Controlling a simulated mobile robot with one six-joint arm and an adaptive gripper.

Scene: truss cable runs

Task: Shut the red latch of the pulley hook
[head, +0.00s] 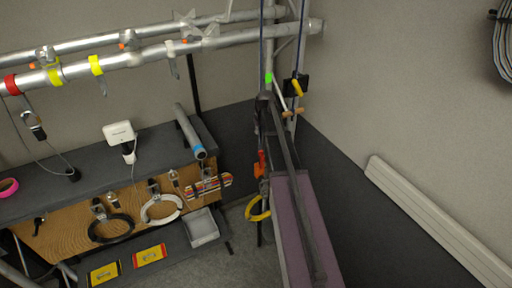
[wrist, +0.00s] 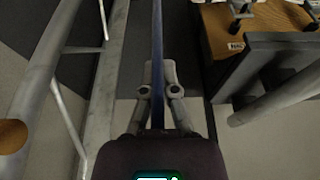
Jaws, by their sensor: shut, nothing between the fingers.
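In the head view, a red-orange part (head: 260,163), which looks like the latch, hangs low beside my arm. Just below it is a yellow hook (head: 257,208), partly hidden by my arm. Whether the latch stands open or closed is too small to tell. My gripper (wrist: 159,88) is shut and empty in the wrist view. A blue rope (wrist: 157,30) runs in line with the fingertips there; I cannot tell whether they touch it. No red latch shows in the wrist view. The rope (head: 261,45) also shows in the head view, above the red part.
Truss tubes (head: 130,58) cross the upper left, and a tube (wrist: 105,90) runs close left of my gripper. A bench (head: 60,160) with cable coils stands left. A white rail (head: 435,220) lies along the right wall.

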